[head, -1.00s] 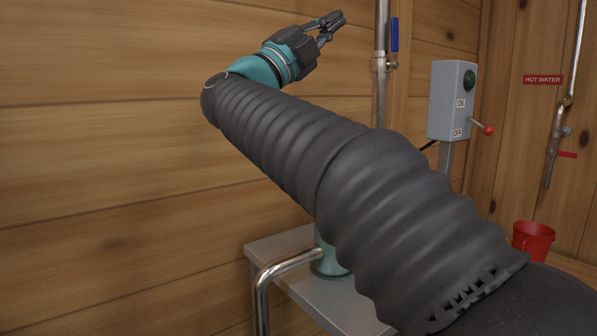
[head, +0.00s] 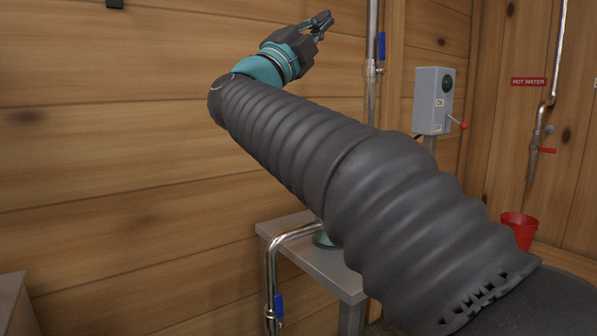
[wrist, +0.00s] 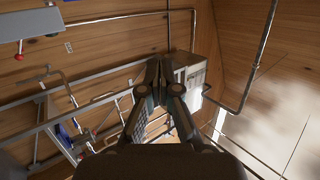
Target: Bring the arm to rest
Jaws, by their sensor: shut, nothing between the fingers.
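My gripper (head: 319,23) is at the upper middle of the head view, raised at the end of my bent arm in its dark ribbed sleeve. Its fingers are closed together with nothing between them. In the wrist view my gripper (wrist: 159,75) points into the room, fingertips together. It appears apart from the wall and the pipe. My sleeve hides part of the grey table behind it.
A steel pipe with a blue-handled valve (head: 381,46) stands just right of my gripper. A grey switch box (head: 433,100) with a red-tipped lever, a red bucket (head: 520,230) and a HOT WATER sign (head: 528,82) are at right. A grey table (head: 330,268) stands below my arm.

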